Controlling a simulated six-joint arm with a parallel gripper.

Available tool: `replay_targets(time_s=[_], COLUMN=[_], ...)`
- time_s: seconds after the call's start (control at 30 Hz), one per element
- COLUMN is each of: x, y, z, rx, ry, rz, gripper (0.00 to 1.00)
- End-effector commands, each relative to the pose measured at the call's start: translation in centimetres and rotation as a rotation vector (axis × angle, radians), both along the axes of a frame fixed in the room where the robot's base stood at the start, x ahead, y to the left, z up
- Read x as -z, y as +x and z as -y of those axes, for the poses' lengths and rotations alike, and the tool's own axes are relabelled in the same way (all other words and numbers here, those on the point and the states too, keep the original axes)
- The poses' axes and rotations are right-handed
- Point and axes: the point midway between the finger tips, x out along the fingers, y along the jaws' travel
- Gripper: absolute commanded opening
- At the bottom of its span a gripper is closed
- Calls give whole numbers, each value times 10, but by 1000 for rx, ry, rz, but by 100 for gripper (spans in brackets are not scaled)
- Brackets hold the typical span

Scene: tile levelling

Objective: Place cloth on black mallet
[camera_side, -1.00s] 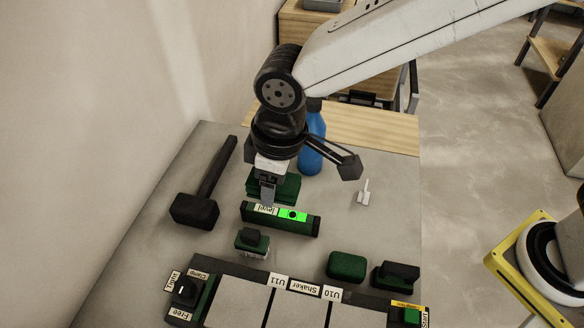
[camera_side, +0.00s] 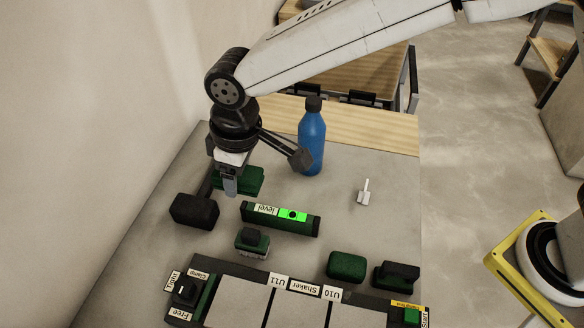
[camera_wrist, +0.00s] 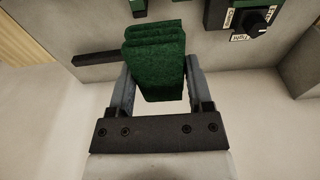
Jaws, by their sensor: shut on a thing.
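My gripper (camera_side: 230,187) is shut on a folded dark green cloth (camera_side: 246,181). In the wrist view the cloth (camera_wrist: 155,60) sits between both fingers, its layers showing. The black mallet lies on the grey table at the left in the side view; its blocky head (camera_side: 194,211) is clear to see. My gripper and the cloth are above and beside its handle, hiding most of it. In the wrist view a dark bar, the mallet's handle (camera_wrist: 95,58), runs behind the cloth. Whether the cloth touches the handle cannot be told.
A green level (camera_side: 262,213) lies right of the head. A blue bottle (camera_side: 312,145) stands behind. A small float (camera_side: 251,242), a green sponge (camera_side: 346,266) and another green-black tool (camera_side: 396,275) lie in front. A white trowel-like piece (camera_side: 363,194) is at right. The shaker panel (camera_side: 302,287) fills the front.

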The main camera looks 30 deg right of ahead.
Motion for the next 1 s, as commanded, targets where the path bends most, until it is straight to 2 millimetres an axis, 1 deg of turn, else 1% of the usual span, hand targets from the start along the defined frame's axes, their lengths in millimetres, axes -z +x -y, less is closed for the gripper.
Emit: replay_targets(time_s=[0.1,0.33,0.6,0.8,1.0], x=[7,19,47,64,71], y=[12,33,52,63,68], z=[-9,-24,-38,-46,-49], rx=[1,1,1,1,0], ry=[0,1,-1,0,1], rz=[0,1,-1,0,1], gripper=[7,7,7,7,7])
